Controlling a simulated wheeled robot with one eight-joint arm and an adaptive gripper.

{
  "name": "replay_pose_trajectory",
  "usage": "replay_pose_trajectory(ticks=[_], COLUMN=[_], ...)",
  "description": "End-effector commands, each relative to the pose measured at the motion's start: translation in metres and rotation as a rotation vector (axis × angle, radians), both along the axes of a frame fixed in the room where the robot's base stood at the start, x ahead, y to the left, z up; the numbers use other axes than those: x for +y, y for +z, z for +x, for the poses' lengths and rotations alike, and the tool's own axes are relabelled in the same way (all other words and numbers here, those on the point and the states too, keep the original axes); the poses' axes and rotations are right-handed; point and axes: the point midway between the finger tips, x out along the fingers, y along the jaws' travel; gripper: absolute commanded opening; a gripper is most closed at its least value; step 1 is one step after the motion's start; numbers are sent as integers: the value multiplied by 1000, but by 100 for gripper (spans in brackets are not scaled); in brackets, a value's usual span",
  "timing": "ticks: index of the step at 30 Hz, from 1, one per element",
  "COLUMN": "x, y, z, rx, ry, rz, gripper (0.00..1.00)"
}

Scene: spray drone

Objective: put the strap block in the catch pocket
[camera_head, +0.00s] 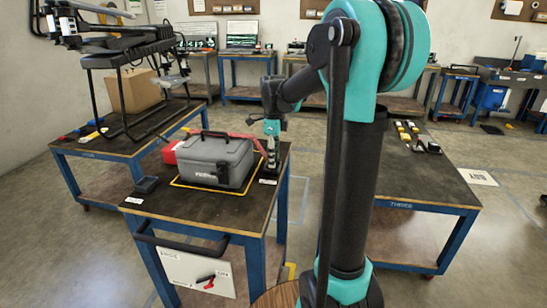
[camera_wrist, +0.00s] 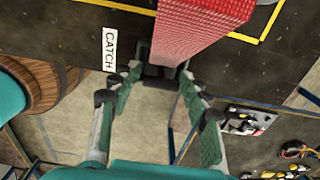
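My gripper (camera_wrist: 159,76) points down at the right end of the middle table, beside the grey case; it also shows in the head view (camera_head: 271,158). In the wrist view its fingers stand apart, one on each side of a dark block-like shape (camera_wrist: 160,73) at the end of a red strap (camera_wrist: 203,18). This shape appears to be the strap block, but whether the fingers touch it is unclear. The white CATCH label (camera_wrist: 109,49) lies beside it. A dark holder (camera_head: 269,178) sits below the fingers, probably the catch pocket; its inside is hidden.
The grey case (camera_head: 215,160) stands inside a yellow outline on the middle table, with a red object (camera_head: 170,152) behind it. A small dark block (camera_head: 146,185) lies at the table's left front. A drone-like frame (camera_head: 125,60) stands on the left table; small parts (camera_head: 410,135) lie on the right table.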

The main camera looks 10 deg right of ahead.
Motion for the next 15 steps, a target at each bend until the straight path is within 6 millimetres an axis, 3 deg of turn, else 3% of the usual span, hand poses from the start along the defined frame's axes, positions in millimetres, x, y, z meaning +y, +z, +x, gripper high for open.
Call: replay_pose_trajectory(ticks=[10,15], x=[0,0], y=[3,22], z=[0,0], rx=[0,0], ry=[0,0], rz=[0,0], gripper=[50,50])
